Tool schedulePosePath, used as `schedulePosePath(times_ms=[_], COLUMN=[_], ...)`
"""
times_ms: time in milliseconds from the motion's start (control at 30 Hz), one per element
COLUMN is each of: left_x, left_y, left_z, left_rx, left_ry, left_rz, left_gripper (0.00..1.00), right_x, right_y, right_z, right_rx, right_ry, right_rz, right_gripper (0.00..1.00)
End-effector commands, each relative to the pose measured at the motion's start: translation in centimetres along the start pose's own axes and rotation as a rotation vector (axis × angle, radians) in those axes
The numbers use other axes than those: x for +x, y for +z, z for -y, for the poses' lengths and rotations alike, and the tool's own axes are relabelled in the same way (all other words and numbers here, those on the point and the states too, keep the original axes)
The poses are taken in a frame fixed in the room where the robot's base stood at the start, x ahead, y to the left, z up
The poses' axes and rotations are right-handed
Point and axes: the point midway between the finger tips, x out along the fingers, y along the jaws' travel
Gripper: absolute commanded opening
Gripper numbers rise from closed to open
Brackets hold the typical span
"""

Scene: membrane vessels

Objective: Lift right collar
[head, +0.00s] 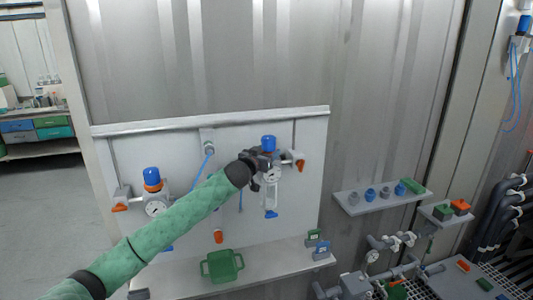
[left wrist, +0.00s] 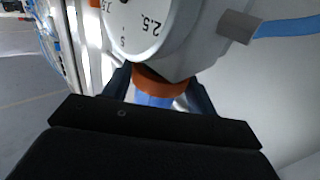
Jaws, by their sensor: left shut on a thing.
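The right regulator on the white panel has a blue knob (head: 268,141) and a round gauge (head: 273,174). My left gripper (head: 262,158) is at its top, just below the knob, and hides the right collar in the head view. In the left wrist view the orange right collar (left wrist: 160,84) sits between the dark fingers, with the blue knob (left wrist: 155,100) on the gripper's side and the gauge (left wrist: 150,22) beyond. The fingers are shut on the collar. Any gap between collar and regulator body cannot be made out. My right gripper is not in view.
The left regulator has a blue knob (head: 151,174) over an orange collar (head: 153,187). An orange-handled valve (head: 300,164) is close right of my gripper. A blue hose (left wrist: 285,27) leaves the regulator. A green bin (head: 222,266) stands on the ledge below. A shelf (head: 385,202) is at right.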

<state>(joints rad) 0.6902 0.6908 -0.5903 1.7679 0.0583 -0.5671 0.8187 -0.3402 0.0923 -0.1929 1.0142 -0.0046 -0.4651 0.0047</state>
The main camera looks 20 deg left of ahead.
Motion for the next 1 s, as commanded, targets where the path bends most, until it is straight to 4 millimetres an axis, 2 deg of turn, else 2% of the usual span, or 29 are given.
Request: schedulePosePath(times_ms=[300, 533, 567, 667, 1000], left_x=[0.0, 0.0, 0.0, 0.0, -0.2], left_y=[-1.5, -1.7, -1.7, -1.7, -1.4], left_z=[0.0, 0.1, 0.1, 0.1, 0.0], left_rx=[-0.002, 0.001, 0.001, 0.001, 0.000], left_ry=[0.001, 0.000, 0.000, 0.000, 0.000], left_rz=[-0.002, -0.004, -0.004, -0.003, -0.001], left_gripper=[0.17, 0.17, 0.61, 0.80, 0.80], right_x=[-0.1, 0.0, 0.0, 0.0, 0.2], right_y=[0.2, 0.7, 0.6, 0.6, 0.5], right_z=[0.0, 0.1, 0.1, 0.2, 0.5], right_rx=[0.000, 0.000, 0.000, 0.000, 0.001], right_ry=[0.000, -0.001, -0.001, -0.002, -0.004], right_rz=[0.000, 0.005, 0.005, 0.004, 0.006], right_gripper=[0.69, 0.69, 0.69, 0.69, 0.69])
